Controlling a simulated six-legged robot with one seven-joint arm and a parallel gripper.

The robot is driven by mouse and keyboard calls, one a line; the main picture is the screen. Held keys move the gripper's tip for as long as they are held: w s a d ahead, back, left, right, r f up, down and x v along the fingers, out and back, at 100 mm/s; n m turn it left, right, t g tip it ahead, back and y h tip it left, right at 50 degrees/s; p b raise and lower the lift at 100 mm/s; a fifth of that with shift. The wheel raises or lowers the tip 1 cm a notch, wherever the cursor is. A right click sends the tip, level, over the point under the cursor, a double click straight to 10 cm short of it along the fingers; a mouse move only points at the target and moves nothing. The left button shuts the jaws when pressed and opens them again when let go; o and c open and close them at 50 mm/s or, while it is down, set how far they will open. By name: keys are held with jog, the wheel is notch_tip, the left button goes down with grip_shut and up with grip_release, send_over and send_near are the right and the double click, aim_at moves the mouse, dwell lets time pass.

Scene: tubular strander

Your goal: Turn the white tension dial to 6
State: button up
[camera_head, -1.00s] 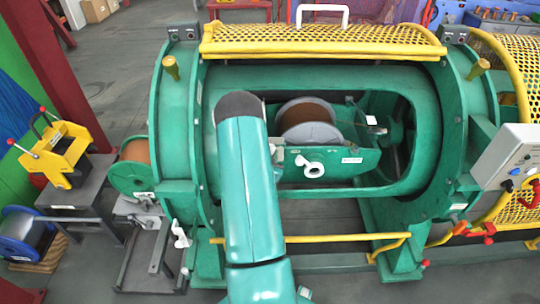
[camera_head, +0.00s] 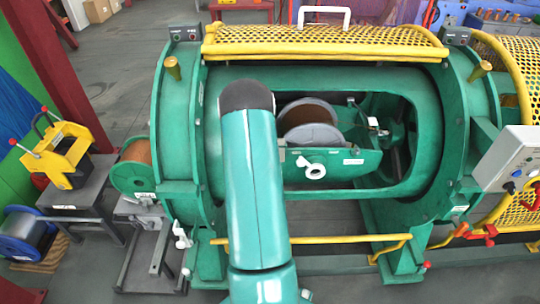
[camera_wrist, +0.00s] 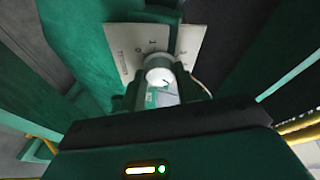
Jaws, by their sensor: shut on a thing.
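The white tension dial (camera_wrist: 158,74) is in the wrist view, round, with a small dark mark on its face. It sits in front of a pale scale plate (camera_wrist: 124,52) with a few dark numerals, too small and turned to read surely. My gripper (camera_wrist: 160,88) has its dark green fingers on either side of the dial and is shut on it.
The green strander frame (camera_head: 320,190) surrounds the opening where my arm reaches. Inside are a grey-flanged spool (camera_head: 310,132) and a white knob (camera_head: 312,170). A yellow mesh guard (camera_head: 325,40) stands above; a yellow rail (camera_head: 330,240) runs across the front.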

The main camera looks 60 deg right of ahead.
jog(key=m+y, duration=0.1)
jog(key=m, duration=0.4)
jog(key=shift+r, duration=0.15)
jog(key=shift+y, duration=0.3)
dwell(0.3)
jog(key=o, duration=1)
jog(key=shift+c, duration=0.2)
jog(key=v, duration=1.3)
jog(key=shift+a+r, duration=0.15)
jog(key=shift+a, duration=0.2)
jog(key=shift+a, duration=0.1)
